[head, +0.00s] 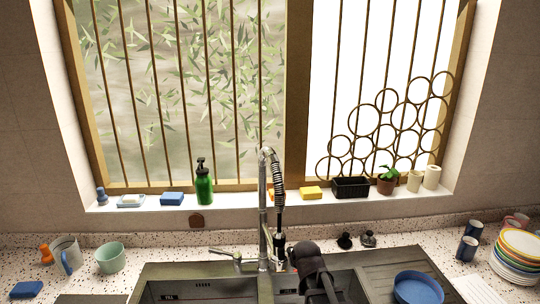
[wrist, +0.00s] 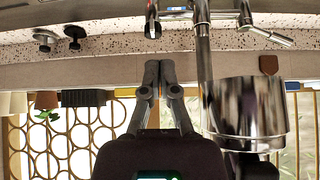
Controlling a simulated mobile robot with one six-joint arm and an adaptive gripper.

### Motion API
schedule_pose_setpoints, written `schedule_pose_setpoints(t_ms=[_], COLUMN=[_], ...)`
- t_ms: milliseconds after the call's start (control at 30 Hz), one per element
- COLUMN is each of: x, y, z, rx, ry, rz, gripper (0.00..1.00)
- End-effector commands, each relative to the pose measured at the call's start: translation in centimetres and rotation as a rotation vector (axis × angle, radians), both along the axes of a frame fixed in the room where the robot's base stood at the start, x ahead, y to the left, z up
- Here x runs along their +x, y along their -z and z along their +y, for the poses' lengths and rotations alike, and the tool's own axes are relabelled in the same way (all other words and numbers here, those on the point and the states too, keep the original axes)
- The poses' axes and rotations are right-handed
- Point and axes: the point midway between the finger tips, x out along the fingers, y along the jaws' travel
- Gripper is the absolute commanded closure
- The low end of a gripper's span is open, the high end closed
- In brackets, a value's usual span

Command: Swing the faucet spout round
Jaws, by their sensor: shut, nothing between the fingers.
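The chrome faucet (head: 264,215) stands upright behind the sinks in the head view. Its spout (head: 278,185) arches over with a dark spring hose, and a spray head hangs to the right of the post. In the wrist view, which looks upside down, the large chrome spray head (wrist: 246,112) is close on the right, and the post (wrist: 204,50) is just left of it. My gripper (wrist: 158,66) is shut and empty, left of the post with a visible gap. In the head view its dark body is just right of the spray head; its fingertips are hard to make out there.
Two sink basins (head: 200,290) lie below, with a blue bowl (head: 418,288) on the drainer at right. The faucet lever (head: 228,252) points left. A green bottle (head: 204,188) and small items line the sill.

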Motion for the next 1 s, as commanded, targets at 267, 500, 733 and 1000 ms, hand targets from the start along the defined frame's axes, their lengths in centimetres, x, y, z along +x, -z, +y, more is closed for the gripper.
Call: schedule_pose_setpoints(t_ms=[267, 500, 733, 1000], x=[0.0, 0.0, 0.1, 0.1], y=[0.0, 0.0, 0.0, 0.0], z=[1.6, 3.0, 3.2, 3.5], rx=[0.001, 0.0, 0.0, 0.001], ry=[-0.002, -0.003, -0.001, -0.002], rz=[0.0, 0.0, 0.0, 0.0], gripper=[1.0, 1.0, 1.0, 1.0])
